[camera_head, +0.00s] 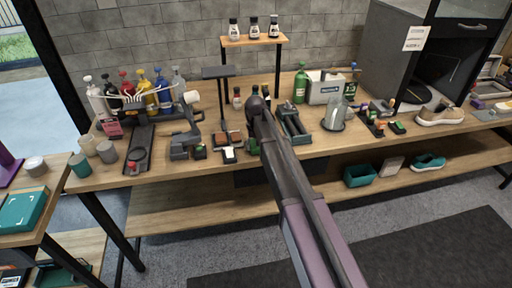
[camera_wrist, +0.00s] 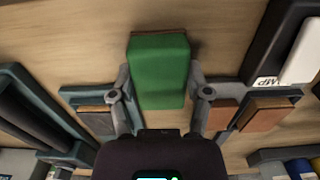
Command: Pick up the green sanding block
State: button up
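The green sanding block (camera_wrist: 158,72) is in the middle of the wrist view, with a thin brown edge at its far end. My gripper (camera_wrist: 160,78) has one finger on each side of it. In the head view my gripper's fingers are hidden behind the arm; a small green piece (camera_head: 253,147) shows just beside the arm.
Grey holders with brown blocks (camera_wrist: 262,117) lie close on both sides in the wrist view. On the workbench (camera_head: 310,153), a grey tool tray (camera_head: 293,124) stands right of the arm, and a black stand (camera_head: 219,72) and clamp (camera_head: 184,146) stand left. Bottles line the back.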

jog(key=shift+c, duration=0.8)
jog(key=shift+r, duration=0.1)
notch_tip(320, 180, up, 3)
jog(key=p, duration=0.3)
jog(key=shift+r+p, duration=0.2)
jog(key=shift+p, duration=0.15)
jog(key=s+d, duration=0.2)
jog(key=s, duration=0.5)
jog(key=s+d+r+p, duration=0.1)
jog(key=s+d, duration=0.1)
jog(key=s, duration=0.6)
jog(key=shift+s+d+r, duration=0.15)
jog(key=shift+s+d, duration=0.05)
jog(key=shift+d, duration=0.05)
jog(key=o, duration=0.5)
jog(key=shift+c, duration=1.3)
